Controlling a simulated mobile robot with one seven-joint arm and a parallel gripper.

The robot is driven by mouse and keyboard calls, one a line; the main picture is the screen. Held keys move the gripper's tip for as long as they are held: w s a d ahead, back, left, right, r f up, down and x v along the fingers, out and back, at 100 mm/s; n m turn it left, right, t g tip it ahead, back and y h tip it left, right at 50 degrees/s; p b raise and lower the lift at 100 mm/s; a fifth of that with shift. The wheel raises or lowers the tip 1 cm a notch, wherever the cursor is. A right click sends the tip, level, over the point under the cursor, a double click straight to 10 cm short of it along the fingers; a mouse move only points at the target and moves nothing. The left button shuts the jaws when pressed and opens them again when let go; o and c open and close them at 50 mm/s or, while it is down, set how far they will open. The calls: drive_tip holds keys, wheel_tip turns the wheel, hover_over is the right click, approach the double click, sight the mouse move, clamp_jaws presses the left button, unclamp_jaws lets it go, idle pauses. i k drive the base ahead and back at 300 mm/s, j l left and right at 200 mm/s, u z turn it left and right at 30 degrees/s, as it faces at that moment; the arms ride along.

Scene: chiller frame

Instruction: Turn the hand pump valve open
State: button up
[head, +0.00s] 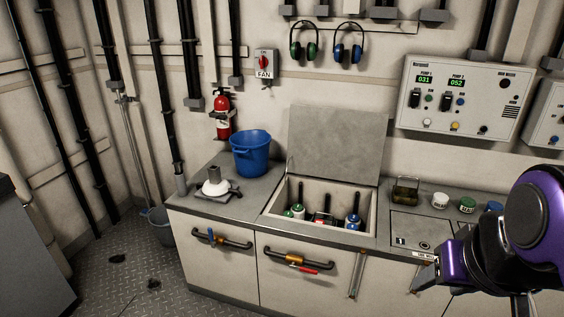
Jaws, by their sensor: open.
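Two brass valves sit on black bent pipes on the cabinet front. The left valve (212,239) has a blue lever standing roughly upright, across its pipe. The right valve (296,260) has a red lever lying roughly along its pipe. I cannot read any label that says which one is the hand pump valve. My gripper (426,273) is at the lower right, at the end of my purple arm, in front of the counter edge. It is open, apart from both valves and well to their right. Part of it is hidden by my arm.
An open-lidded chest (272,216) holding several bottles is set in the counter. The floor (135,280) is mostly clear at left.

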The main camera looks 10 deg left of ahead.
sight(213, 244)
drive_tip(key=u, duration=1.25)
drive_tip(key=i+j+z, duration=0.2)
drive_tip(key=i+j, duration=0.15)
drive_tip(key=i, duration=0.25)
drive_tip(key=i+j+z, duration=0.25)
drive_tip(key=i+j, duration=0.2)
drive_tip(key=i, duration=0.1)
